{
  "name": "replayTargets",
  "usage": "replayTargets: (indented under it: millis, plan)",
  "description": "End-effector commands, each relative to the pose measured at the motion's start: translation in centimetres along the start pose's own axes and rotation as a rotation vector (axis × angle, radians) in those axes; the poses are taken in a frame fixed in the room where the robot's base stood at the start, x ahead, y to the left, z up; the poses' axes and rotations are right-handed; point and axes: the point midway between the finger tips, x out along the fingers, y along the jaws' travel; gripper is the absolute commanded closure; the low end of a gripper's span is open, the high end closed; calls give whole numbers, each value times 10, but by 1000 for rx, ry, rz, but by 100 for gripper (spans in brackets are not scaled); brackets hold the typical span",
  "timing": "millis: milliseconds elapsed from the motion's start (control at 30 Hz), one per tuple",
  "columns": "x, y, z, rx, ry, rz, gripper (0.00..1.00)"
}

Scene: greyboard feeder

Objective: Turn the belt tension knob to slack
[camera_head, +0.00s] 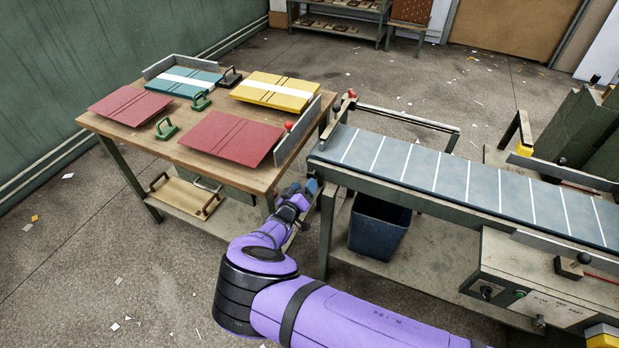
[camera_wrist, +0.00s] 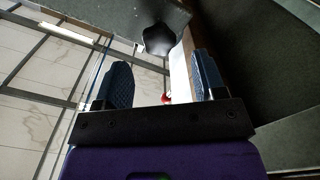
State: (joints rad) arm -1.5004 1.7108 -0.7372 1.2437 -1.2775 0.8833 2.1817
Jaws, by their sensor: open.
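A dark lobed knob (camera_wrist: 158,39) shows in the wrist view, beyond my fingertips and between them in the picture. It appears to be the belt tension knob; no slack marking is readable. My gripper (camera_wrist: 161,62) is open, its two blue-padded fingers apart and nothing between them. The knob looks apart from both fingers, a little ahead of the tips. In the head view my gripper (camera_head: 303,189) is by the left end of the conveyor (camera_head: 425,168), just below the belt's level. There the knob cannot be made out.
The wooden table (camera_head: 262,180) with coloured boards stands close left of my gripper. A dark bin (camera_head: 378,228) sits under the conveyor. A control box (camera_head: 530,280) with another dark knob (camera_head: 486,291) is at the right. The floor at lower left is mostly clear.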

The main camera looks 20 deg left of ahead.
Motion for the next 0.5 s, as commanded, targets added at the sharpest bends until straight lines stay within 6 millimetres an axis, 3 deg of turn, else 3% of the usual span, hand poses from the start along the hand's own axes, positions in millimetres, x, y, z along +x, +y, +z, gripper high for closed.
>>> replayTargets:
  millis: [200, 500]
  plan:
    - [33, 0, 1, 0, -1, 0, 36]
    - [47, 0, 0, -1, -1, 0, 36]
